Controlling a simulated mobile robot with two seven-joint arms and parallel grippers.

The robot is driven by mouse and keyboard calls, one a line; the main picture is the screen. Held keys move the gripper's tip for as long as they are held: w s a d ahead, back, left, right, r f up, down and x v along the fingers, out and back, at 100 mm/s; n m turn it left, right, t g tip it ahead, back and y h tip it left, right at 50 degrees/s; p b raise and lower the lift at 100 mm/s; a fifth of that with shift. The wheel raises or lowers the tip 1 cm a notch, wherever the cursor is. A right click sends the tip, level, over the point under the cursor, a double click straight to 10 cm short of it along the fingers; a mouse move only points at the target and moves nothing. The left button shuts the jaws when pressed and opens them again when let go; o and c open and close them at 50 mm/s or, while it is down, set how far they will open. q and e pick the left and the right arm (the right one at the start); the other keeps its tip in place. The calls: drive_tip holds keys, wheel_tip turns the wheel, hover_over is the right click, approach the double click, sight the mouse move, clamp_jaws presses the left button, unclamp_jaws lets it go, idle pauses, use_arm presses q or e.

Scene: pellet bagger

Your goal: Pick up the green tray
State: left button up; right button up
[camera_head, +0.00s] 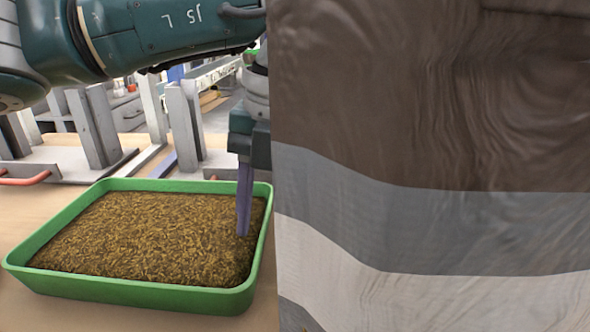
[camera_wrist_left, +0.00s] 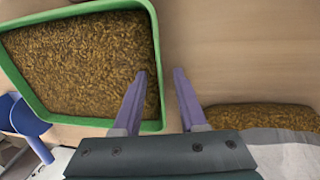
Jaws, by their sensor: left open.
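The green tray (camera_head: 150,292) sits on the wooden table at the left of the head view, filled with brown pellets (camera_head: 150,232). My left gripper (camera_head: 244,234) points down at the tray's right side. In the left wrist view my left gripper (camera_wrist_left: 158,73) is open, with one finger over the pellets and the other outside the green tray (camera_wrist_left: 153,108). The tray's wall lies between the fingers. I cannot tell whether either finger touches it. My right gripper is in neither view.
A large brown, grey and white banded surface (camera_head: 430,150) hides the right half of the head view. In the left wrist view, more pellets (camera_wrist_left: 260,116) lie beside a pale cloth-like edge.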

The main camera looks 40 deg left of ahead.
use_arm(q)
drive_tip(key=shift+s+a+f, duration=0.1)
drive_tip(key=shift+f, duration=0.65)
clamp_jaws()
drive_tip(key=shift+r, duration=0.1)
idle(0.8)
